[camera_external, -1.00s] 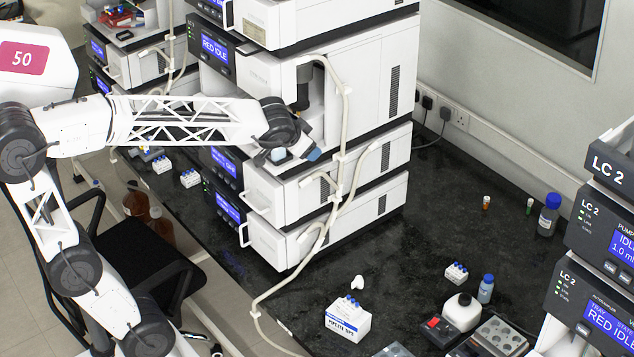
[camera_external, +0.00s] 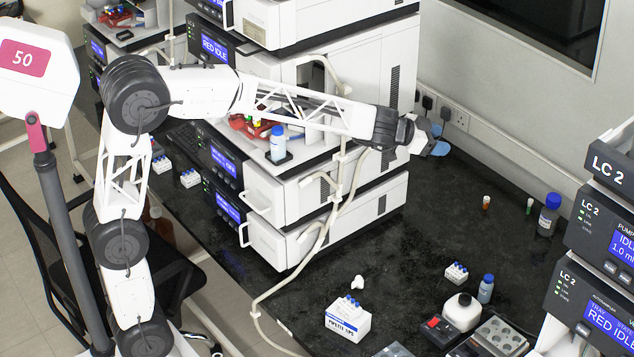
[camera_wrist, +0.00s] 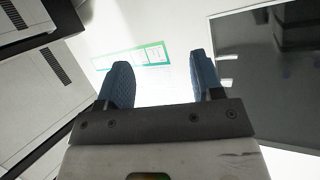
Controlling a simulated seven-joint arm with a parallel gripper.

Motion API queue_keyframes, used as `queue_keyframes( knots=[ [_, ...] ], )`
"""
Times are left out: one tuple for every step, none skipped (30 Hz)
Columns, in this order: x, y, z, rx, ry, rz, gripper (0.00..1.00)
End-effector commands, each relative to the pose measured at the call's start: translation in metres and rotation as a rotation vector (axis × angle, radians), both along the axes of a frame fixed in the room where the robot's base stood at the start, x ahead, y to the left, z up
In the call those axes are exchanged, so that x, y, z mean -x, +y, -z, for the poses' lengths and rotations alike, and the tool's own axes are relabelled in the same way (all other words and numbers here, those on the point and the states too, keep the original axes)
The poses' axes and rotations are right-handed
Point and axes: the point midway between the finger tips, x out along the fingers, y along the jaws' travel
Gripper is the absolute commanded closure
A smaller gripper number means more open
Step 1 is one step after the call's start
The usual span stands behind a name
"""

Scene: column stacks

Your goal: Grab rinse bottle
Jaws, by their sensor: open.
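A white bottle with a blue cap (camera_external: 278,147) stands upright on a small dark holder at the open front of the middle stack. A small bottle with a blue cap (camera_external: 486,289) stands on the bench at the lower right. A larger blue-capped bottle (camera_external: 549,216) stands near the wall. I cannot read their labels, so I cannot tell which is the rinse bottle. My gripper (camera_external: 438,142) is in the air right of the stack, close to the wall and apart from all bottles. In the wrist view, its two blue fingers (camera_wrist: 162,82) are apart with nothing between them.
My arm spans the front of the middle stack (camera_external: 340,215), where pale tubing (camera_external: 340,190) hangs. The bench between stack and wall is mostly clear.

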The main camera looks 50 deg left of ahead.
Motion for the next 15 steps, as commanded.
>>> queue_keyframes(
  knots=[
    [-0.009,-0.014,0.007,0.008,0.001,0.04,0.39],
    [-0.014,-0.023,0.01,0.014,0.0,0.066,0.39],
    [-0.02,-0.033,0.014,0.023,0.0,0.099,0.39],
    [-0.024,-0.041,0.018,0.029,0.003,0.124,0.39],
    [-0.028,-0.049,0.021,0.037,0.004,0.149,0.39],
    [-0.033,-0.059,0.026,0.044,0.007,0.182,0.39],
    [-0.036,-0.067,0.03,0.052,0.012,0.206,0.39],
    [-0.039,-0.074,0.033,0.055,0.014,0.229,0.39],
    [-0.042,-0.081,0.037,0.062,0.02,0.254,0.39],
    [-0.044,-0.087,0.04,0.066,0.023,0.272,0.39],
    [-0.045,-0.092,0.042,0.07,0.026,0.287,0.39],
    [-0.047,-0.098,0.045,0.074,0.032,0.308,0.39],
    [-0.049,-0.102,0.048,0.077,0.036,0.321,0.39],
    [-0.05,-0.106,0.05,0.079,0.039,0.334,0.39],
    [-0.051,-0.11,0.053,0.084,0.044,0.35,0.39]
  ],
)
